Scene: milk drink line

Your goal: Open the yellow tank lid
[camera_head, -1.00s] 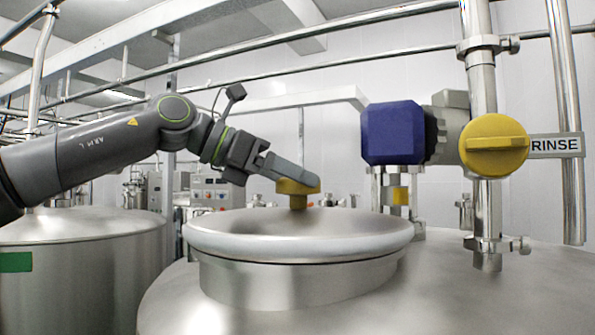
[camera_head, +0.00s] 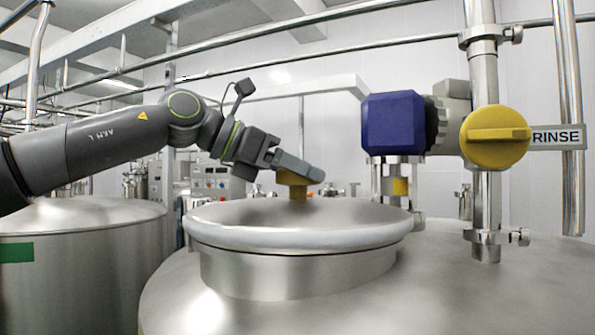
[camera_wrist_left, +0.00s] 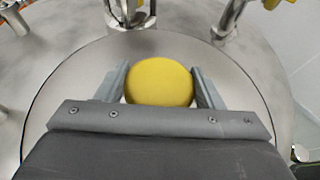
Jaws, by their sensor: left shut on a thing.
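The steel tank lid (camera_head: 350,216) is a wide domed disc with a thick rim, and it sits on the round neck (camera_head: 290,278) of the tank. It looks level, with no clear gap under its rim. A yellow knob (camera_head: 292,191) stands at the lid's middle, and its round top (camera_wrist_left: 160,82) shows in the left wrist view. My left gripper (camera_head: 296,172) reaches in from the left and is shut on the knob, with one finger on each side. The far finger is partly hidden in the head view. My right gripper is not in view.
A blue valve box (camera_head: 392,125) and a yellow round handle (camera_head: 494,137) stand behind and right of the lid, by a vertical pipe (camera_head: 487,205) and a RINSE sign (camera_head: 556,137). Another steel tank (camera_head: 80,260) is at left. Space above the lid is open.

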